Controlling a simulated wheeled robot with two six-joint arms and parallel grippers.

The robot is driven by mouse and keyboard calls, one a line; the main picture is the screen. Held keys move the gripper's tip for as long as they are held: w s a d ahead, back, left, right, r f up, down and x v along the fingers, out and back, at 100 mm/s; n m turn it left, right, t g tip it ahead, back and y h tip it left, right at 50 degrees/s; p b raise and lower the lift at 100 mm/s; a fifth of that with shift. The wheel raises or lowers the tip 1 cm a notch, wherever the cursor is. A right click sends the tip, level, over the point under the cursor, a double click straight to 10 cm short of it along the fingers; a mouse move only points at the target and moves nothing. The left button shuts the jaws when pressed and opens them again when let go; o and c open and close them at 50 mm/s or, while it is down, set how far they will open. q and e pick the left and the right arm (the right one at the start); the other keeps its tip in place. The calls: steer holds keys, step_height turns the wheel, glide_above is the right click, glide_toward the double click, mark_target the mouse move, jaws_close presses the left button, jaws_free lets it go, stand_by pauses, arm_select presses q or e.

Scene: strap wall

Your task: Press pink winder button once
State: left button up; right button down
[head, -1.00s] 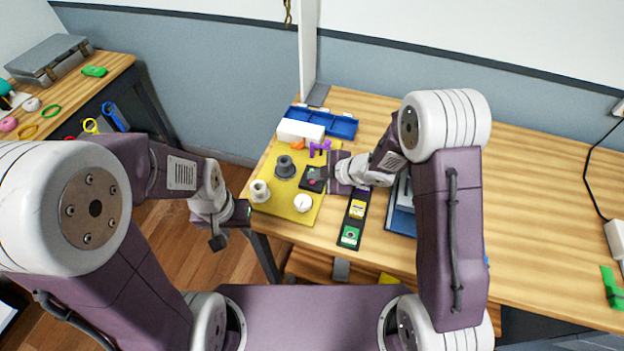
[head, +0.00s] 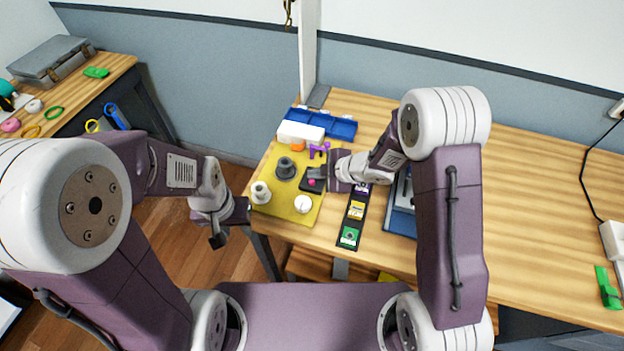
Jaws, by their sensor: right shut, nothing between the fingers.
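A small black box (head: 308,186) sits on the yellow mat (head: 292,210), with a pink button (head: 314,183) on its top. My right gripper (head: 313,172) is shut and empty, with its tips over the box beside the pink button. I cannot tell whether the tips touch the box, and the gripper hides part of it. My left gripper (head: 230,226) is open and empty, off the table's left edge and away from the box.
Grey (head: 285,168) and cream (head: 260,192) spools and a white round piece (head: 303,204) stand on the mat. A white block (head: 300,132) and blue tray (head: 337,127) are behind. A black strip with coloured tiles (head: 355,212) lies to the right.

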steer(key=shift+r, duration=0.1)
step_height(320, 180, up, 5)
steer(key=p, duration=0.5)
stand_by(0.6)
